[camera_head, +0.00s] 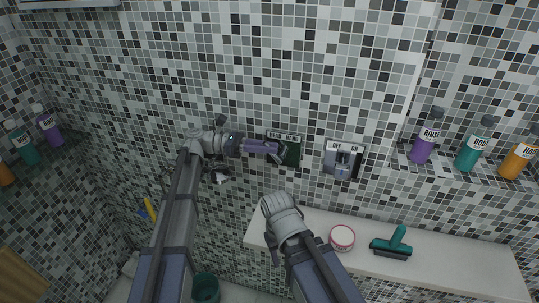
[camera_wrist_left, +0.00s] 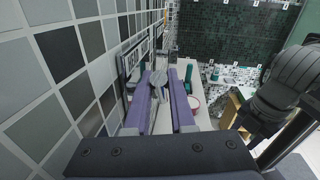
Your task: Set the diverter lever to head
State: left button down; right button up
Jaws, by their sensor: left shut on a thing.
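The diverter is a dark green plate (camera_head: 293,154) on the mosaic wall, with HEAD and HAND labels along its top. My left gripper (camera_head: 276,150) reaches it from the left, in front of the plate. Its purple fingers are shut on the diverter lever, which they mostly hide in the head view. In the left wrist view, the grey lever (camera_wrist_left: 158,80) sits between the fingertips, and the plate (camera_wrist_left: 131,64) stands edge-on at left. Which label the lever points at cannot be told. My right arm shows below the plate, but its fingers do not.
A second control (camera_head: 343,159) labelled OFF is right of the diverter. A white ledge (camera_head: 440,273) below holds a round tub (camera_head: 342,238) and a teal squeegee (camera_head: 392,245). Bottles, including the purple RINSE bottle (camera_head: 426,138), stand on the right shelf.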

pick_arm(q)
jog(key=shift+f, duration=0.15)
dwell(0.4)
jog(key=c, duration=1)
grip_release()
jog(key=shift+c, duration=0.2)
jog(key=w+a, duration=0.1)
jog(key=a, duration=0.7)
jog(key=shift+w+d, duration=0.1)
